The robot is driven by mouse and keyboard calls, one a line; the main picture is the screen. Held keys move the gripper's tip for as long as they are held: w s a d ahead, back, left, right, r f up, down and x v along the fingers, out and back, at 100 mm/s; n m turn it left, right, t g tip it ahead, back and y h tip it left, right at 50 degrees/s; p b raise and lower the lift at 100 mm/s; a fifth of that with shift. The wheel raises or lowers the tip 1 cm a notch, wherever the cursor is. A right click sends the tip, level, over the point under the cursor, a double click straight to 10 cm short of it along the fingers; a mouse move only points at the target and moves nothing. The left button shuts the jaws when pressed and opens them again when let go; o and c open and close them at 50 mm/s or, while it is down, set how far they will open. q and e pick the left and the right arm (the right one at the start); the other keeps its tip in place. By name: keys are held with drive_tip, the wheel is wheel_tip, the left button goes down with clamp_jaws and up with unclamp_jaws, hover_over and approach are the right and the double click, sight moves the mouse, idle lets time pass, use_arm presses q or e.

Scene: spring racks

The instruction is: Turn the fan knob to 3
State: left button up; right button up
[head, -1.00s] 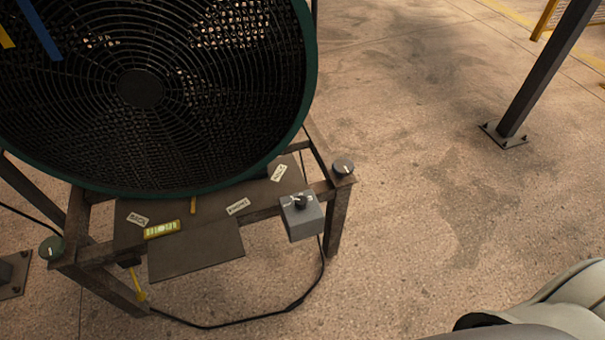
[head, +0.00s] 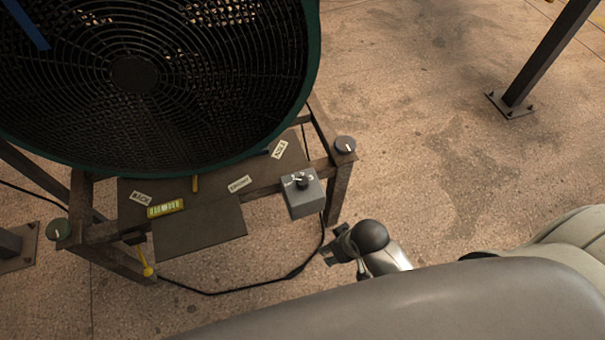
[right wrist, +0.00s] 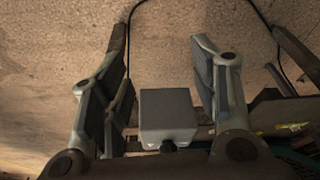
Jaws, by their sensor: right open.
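The large fan (head: 135,75) with a dark green rim stands on a metal frame. The black fan knob (head: 302,182) sits on a grey control box (head: 305,203) at the frame's front right. Small white marks surround the knob; its exact setting is too small to read. My right gripper (head: 330,254) is open and empty, below and to the right of the box, apart from it. In the right wrist view the box (right wrist: 167,110) shows beyond and between the spread fingers, with the knob (right wrist: 168,146) at its lower edge. My left gripper is not in view.
A yellow level (head: 165,208) and several labels lie on the dark shelf (head: 200,230). A black cable (head: 230,289) loops over the floor.

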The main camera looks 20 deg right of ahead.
drive_tip(key=w+a+r+n+y+p, duration=0.1)
drive_tip(key=w+a+r+n+y, duration=0.1)
drive_tip(key=w+a+r+n, duration=0.7)
drive_tip(key=n+g+h, duration=0.2)
drive_tip(key=g+h, duration=0.1)
approach(303, 181)
wheel_tip(303, 181, down, 9)
drive_tip(key=shift+f, duration=0.2)
drive_tip(key=c, duration=1.1)
drive_tip(key=shift+o, duration=0.2)
